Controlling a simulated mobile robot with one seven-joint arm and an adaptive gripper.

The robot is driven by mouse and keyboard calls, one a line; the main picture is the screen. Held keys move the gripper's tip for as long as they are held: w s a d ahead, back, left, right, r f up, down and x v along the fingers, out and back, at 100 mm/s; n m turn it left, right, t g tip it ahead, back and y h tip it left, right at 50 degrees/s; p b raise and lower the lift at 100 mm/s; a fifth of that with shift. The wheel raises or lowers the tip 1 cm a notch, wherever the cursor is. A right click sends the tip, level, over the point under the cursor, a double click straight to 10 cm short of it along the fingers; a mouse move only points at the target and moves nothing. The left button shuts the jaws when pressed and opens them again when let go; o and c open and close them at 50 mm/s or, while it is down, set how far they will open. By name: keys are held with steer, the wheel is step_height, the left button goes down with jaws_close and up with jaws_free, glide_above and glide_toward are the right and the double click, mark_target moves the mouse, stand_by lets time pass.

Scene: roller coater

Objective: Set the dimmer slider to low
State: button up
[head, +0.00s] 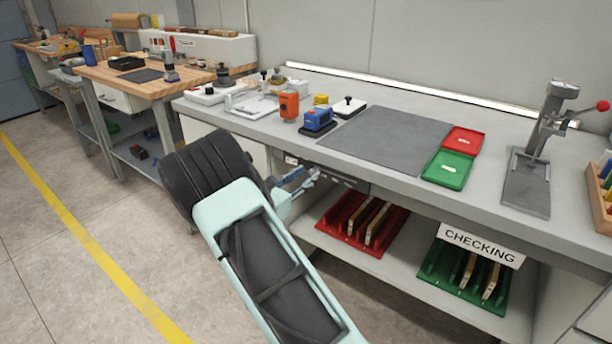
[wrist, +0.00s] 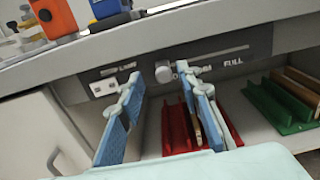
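The dimmer panel is a dark strip (wrist: 262,40) under the bench's front edge, with a slot running toward "FULL" at its right. The slider's pale knob (wrist: 163,72) stands left of the middle of the visible slot. A label at the left is partly covered by my left finger. My gripper (wrist: 159,78) is open, its blue-padded fingers either side of the knob in the picture. No contact with the knob shows. In the head view my gripper (head: 300,182) is at the panel (head: 346,179), and the knob is not clear there.
The grey bench top (head: 395,105) overhangs the panel. A white rectangular fitting (wrist: 103,87) is left of the slider. Below, a shelf holds a red rack (head: 345,240) and a green rack (head: 440,285). A white cabinet door with a handle (wrist: 54,160) is at lower left.

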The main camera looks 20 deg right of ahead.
steer(key=v, duration=1.1)
